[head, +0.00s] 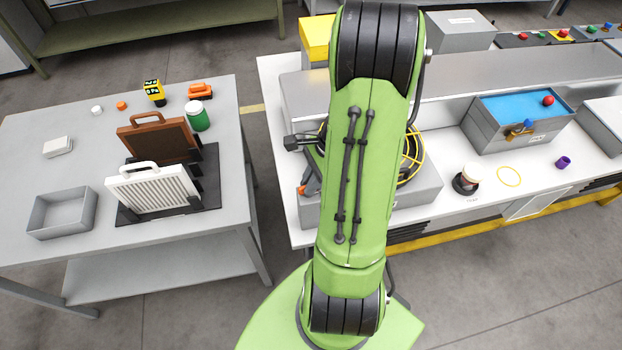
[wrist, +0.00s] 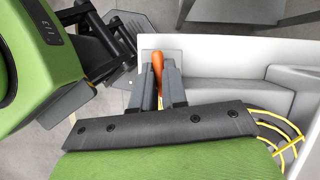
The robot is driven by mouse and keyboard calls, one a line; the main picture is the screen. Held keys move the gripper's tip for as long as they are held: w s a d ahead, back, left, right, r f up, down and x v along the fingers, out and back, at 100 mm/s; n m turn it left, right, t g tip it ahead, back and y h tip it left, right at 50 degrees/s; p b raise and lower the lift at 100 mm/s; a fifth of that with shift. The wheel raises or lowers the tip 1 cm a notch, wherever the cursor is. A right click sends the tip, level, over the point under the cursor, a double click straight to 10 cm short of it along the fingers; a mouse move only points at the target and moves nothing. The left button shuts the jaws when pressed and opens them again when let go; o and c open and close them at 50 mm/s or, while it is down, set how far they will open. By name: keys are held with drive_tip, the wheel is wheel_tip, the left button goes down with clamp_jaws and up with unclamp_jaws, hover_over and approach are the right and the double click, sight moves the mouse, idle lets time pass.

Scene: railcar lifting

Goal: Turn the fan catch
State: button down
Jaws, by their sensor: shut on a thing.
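The fan catch is an orange lever (wrist: 157,62) at the top centre of the wrist view, on a grey plate. My gripper (wrist: 157,88) has its two grey fingers on either side of it and is shut on it. In the head view a small orange part of the catch (head: 302,190) shows left of my arm, which hides most of the gripper. The fan's yellow wire guard (head: 412,155) shows partly to the right of my arm, and at the lower right of the wrist view (wrist: 280,125).
A side table (head: 60,130) on the left holds a brown filter, a white filter, a grey tray and small items. On the white bench (head: 440,215) stand a grey box with a blue top (head: 515,115), a small cup and a purple piece. Floor separates the two.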

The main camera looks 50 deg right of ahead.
drive_tip(key=n+g+p, duration=0.1)
drive_tip(key=n+g, duration=0.1)
drive_tip(key=n, duration=0.2)
drive_tip(key=n+g+p, duration=0.1)
drive_tip(key=n, duration=0.3)
drive_tip(key=shift+w+f, duration=0.1)
drive_tip(key=shift+w, duration=0.05)
drive_tip(key=n+g, duration=0.1)
drive_tip(key=n, duration=0.2)
drive_tip(key=shift+w+a+n+g, duration=0.1)
drive_tip(key=shift+n+g, duration=0.3)
drive_tip(key=shift+a+n+g+h, duration=0.1)
drive_tip(key=shift+n+g+h, duration=0.55)
drive_tip(key=shift+n, duration=1.25)
drive_tip(key=shift+f+n, duration=0.1)
drive_tip(key=shift+n, duration=0.2)
drive_tip(key=c, duration=1.2)
unclamp_jaws()
drive_tip(key=shift+c, duration=0.2)
drive_tip(key=shift+o, duration=0.4)
drive_tip(key=shift+w, duration=0.1)
drive_tip(key=p+v, duration=0.2)
drive_tip(key=v, duration=1.4)
drive_tip(key=shift+s+a, duration=0.2)
